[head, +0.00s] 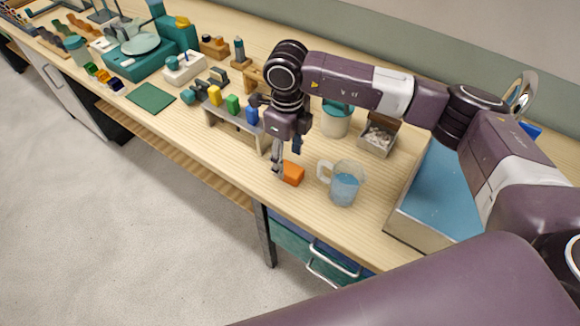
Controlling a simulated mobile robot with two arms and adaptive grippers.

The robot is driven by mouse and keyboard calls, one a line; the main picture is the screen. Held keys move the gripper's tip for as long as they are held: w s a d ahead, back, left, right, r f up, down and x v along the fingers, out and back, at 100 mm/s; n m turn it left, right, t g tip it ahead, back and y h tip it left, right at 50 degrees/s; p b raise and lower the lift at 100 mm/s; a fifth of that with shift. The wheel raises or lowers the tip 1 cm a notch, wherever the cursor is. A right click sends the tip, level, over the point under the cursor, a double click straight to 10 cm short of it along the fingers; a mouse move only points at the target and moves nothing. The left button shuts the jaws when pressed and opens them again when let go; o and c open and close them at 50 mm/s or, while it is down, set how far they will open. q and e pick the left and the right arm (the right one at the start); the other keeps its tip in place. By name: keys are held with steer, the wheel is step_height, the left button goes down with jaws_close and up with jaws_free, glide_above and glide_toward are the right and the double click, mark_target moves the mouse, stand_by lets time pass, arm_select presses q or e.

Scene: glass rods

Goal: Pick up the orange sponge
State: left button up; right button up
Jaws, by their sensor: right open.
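The orange sponge (293,173) is a small block lying on the wooden bench in the head view, near the bench's front edge. My right gripper (286,162) points down over it, with its fingers apart and nothing held between them. One finger comes down at the sponge's left side, and the other is behind and above it. I cannot tell whether a finger touches the sponge. My left gripper is not in view.
A clear mug with blue liquid (346,183) stands just right of the sponge. A small rack (237,127) with coloured blocks stands to the left. A box (378,137) and a blue-topped tray (437,190) are to the right. The bench's front edge is close.

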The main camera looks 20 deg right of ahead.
mark_target(286, 167)
steer(key=f, duration=0.1)
steer(key=f+p, duration=0.1)
steer(key=f, duration=0.1)
steer(key=shift+w+a+f+p, duration=0.15)
steer(key=shift+w+f+p, duration=0.15)
steer(key=shift+f+p, duration=0.1)
steer(key=shift+w+f, duration=0.1)
steer(key=shift+f, duration=0.6)
steer(key=c, duration=0.4)
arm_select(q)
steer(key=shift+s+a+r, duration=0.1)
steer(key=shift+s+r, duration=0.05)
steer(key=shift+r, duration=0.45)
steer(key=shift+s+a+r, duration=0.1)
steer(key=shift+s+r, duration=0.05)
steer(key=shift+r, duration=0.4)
arm_select(e)
steer(key=c, duration=0.6)
steer(key=shift+r, duration=0.1)
steer(key=shift+c, duration=0.2)
